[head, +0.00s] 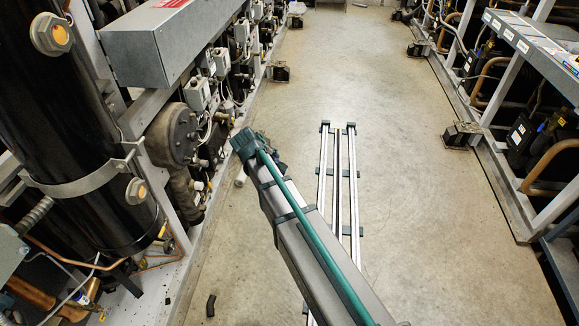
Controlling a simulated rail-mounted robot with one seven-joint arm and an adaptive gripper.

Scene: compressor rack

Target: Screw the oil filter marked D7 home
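No marking D7 can be read in the head view, and I cannot pick out the oil filter. My own grey and teal body part reaches up from the bottom toward the left rack and hides what lies behind it. My gripper does not show. A small pale piece (240,178) shows beside the tip of that part; I cannot tell what it is.
The left rack holds a tall black vessel (65,130), a grey box (160,40) and a round grey flange (178,135). A floor rail (338,180) runs along the aisle. The right rack (530,45) has copper pipes. The aisle floor (420,220) is mostly clear.

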